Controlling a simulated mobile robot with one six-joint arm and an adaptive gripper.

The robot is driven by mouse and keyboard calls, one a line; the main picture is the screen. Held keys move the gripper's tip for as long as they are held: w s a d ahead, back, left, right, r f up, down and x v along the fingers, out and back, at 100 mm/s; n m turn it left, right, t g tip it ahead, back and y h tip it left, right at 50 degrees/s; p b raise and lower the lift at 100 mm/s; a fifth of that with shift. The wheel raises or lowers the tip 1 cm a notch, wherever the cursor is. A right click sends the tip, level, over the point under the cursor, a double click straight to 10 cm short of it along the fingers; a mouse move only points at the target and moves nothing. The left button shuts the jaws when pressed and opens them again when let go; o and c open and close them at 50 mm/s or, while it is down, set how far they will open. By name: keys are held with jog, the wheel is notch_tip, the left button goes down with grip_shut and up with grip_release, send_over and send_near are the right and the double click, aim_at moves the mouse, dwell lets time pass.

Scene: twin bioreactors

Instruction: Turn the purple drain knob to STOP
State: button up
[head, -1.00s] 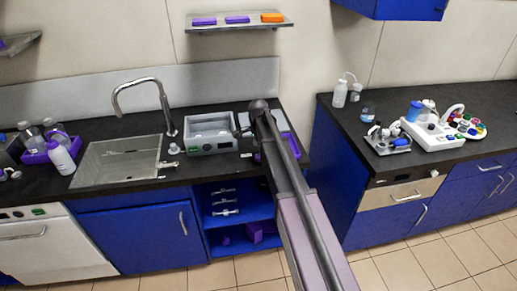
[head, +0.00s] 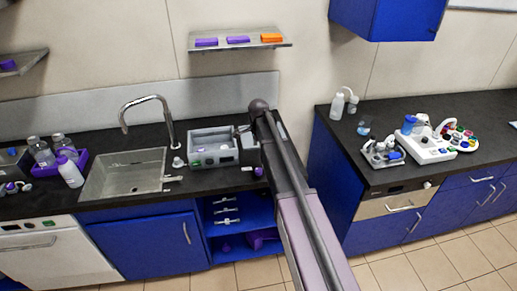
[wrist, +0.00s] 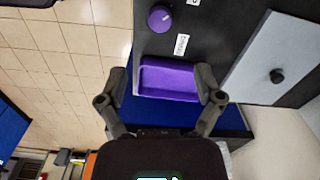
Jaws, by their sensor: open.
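The purple drain knob (wrist: 160,18) is round and sits on the dark counter at the top of the wrist view. A small white label (wrist: 181,45) with lettering too small to read lies beside it. In the head view a small purple piece that looks like this knob (head: 259,171) shows at the counter's front edge, left of my arm. My gripper (wrist: 161,80) is open, its two dark fingers spread apart. The knob lies beyond the fingertips, not between them. In the head view my arm hides most of the gripper.
A purple tray (wrist: 168,82) appears between my fingers in the wrist view; contact cannot be told. A light grey plate with a black knob (wrist: 277,76) lies right. A grey bioreactor box (head: 213,149) stands left of my arm, beside the sink (head: 125,172).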

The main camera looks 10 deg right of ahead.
jog(key=s+n, duration=1.5)
jog(key=s, duration=1.2)
jog(key=shift+s+d+b, duration=0.25)
jog(key=shift+s+b, duration=0.1)
jog(key=shift+b, duration=0.05)
jog(key=shift+f, duration=0.1)
jog(key=shift+s+n, duration=0.3)
jog(key=shift+s, duration=0.05)
